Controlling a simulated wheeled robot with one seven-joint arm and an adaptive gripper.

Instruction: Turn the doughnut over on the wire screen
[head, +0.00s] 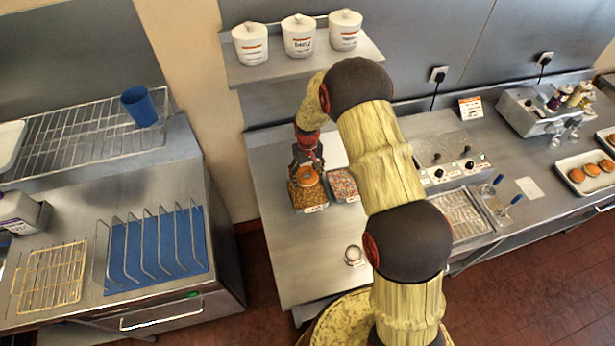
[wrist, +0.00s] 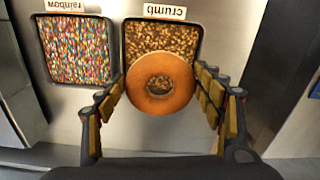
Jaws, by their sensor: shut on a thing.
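The doughnut (wrist: 178,101) is a golden-brown ring, seen from above in the wrist view. My gripper (wrist: 160,90) is shut on it, with a padded finger at its left and right sides. The doughnut hangs over the near part of the crumb tray (wrist: 130,45); whether it touches the crumbs is unclear. In the head view my gripper (head: 306,163) and the doughnut (head: 308,178) are at that tray on the middle counter. A small gold wire rack (head: 52,275) lies at the lower left, away from my gripper. Its label, if any, is not readable. The doughnut's underside is hidden.
A rainbow sprinkle tray (wrist: 72,50) stands beside the crumb tray. A blue rack with upright wires (head: 155,245) and a large wire shelf with a blue cup (head: 138,106) are left. A fryer (head: 455,212) is right. The counter's front left is clear.

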